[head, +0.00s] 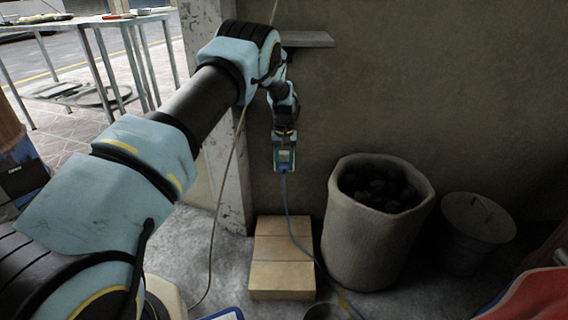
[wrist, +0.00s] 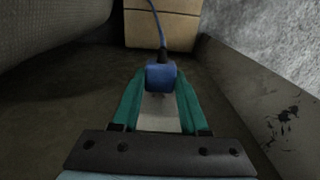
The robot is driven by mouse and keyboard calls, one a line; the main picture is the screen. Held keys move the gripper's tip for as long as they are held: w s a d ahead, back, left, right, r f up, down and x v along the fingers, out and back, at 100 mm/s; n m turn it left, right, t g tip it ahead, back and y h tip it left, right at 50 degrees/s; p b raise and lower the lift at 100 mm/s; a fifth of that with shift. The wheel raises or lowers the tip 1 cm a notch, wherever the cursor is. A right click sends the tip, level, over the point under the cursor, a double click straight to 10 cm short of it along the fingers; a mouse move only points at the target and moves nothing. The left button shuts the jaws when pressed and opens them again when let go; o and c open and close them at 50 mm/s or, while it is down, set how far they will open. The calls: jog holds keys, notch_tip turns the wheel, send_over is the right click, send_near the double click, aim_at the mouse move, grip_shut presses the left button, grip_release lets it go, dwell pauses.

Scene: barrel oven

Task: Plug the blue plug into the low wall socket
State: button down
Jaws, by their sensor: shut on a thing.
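My gripper (head: 285,158) hangs low in front of the wall, just right of the concrete post in the head view. In the wrist view its teal fingers are shut on the blue plug (wrist: 161,76), one on each side. The plug's blue cord (head: 290,215) leaves its far end and runs down toward the floor. A pale plate (wrist: 158,118) shows between the fingers, behind the plug. I cannot tell if it is the wall socket, or if the plug touches it. In the head view my arm and gripper hide the wall behind them, and no socket shows clearly.
A stack of tan blocks (head: 282,249) stands on the floor below my gripper. A large pale bin of dark lumps (head: 333,235) and a lidded bucket (head: 478,225) stand to the right. The concrete post (head: 229,170) is close on the left. A small shelf (head: 308,40) juts out above.

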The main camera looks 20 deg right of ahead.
jog(key=shift+w+d+b, duration=0.25)
jog(key=shift+w+b, duration=0.15)
jog(key=shift+w, duration=0.1)
dwell(0.3)
jog(key=shift+c, duration=1.7)
grip_release()
jog(key=shift+s, duration=0.1)
